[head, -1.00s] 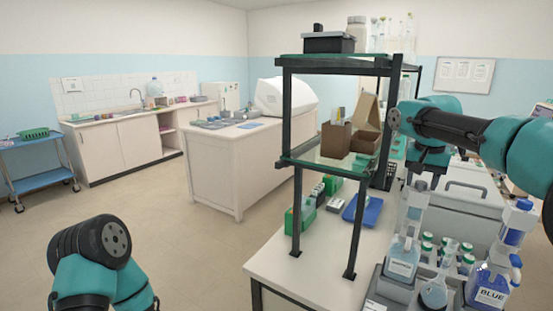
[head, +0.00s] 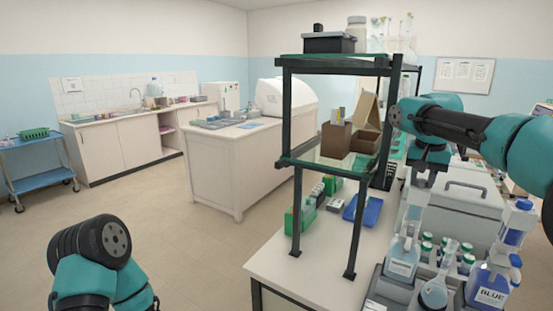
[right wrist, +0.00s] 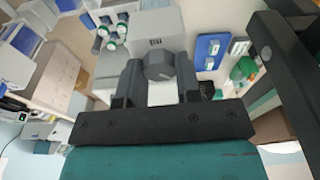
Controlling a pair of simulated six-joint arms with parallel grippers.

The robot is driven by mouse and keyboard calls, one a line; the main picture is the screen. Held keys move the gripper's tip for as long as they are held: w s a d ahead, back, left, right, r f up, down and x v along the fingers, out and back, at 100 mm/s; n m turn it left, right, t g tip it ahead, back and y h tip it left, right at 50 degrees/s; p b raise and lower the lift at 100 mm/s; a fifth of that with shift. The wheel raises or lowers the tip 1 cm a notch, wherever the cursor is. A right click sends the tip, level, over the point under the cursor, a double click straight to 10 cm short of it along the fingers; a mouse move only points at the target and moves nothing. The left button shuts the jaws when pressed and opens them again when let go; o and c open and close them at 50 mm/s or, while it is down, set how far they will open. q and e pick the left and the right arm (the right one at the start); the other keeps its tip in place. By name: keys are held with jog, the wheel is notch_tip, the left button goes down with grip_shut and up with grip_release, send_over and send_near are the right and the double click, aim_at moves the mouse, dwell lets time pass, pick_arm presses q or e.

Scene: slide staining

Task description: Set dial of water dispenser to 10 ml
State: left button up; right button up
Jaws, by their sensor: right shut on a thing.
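The water dispenser (head: 402,262) is a clear bottle with a white label and a pale dispensing head, at the lower right of the head view. In the right wrist view its grey head (right wrist: 154,30) carries a small dark display, too small to read. The round grey dial (right wrist: 157,66) sits just below that display. My right gripper (head: 424,178) is over the dispenser's head. In the right wrist view, my right gripper's fingers (right wrist: 158,82) stand either side of the dial and are shut on it. My left gripper is out of view; only my left arm shows.
A blue bottle labelled BLUE (head: 490,288) and a round flask (head: 433,293) stand close beside the dispenser. Several green-capped bottles (head: 445,250) are behind. A black-framed shelf (head: 352,215) rises to the left, with a blue tray (head: 366,211) near its foot.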

jog(key=shift+n, duration=1.2)
jog(key=shift+n+y, duration=0.3)
jog(key=shift+n, duration=1.2)
jog(key=shift+n+y, duration=0.3)
jog(key=shift+n, duration=1.2)
jog(key=o, duration=0.5)
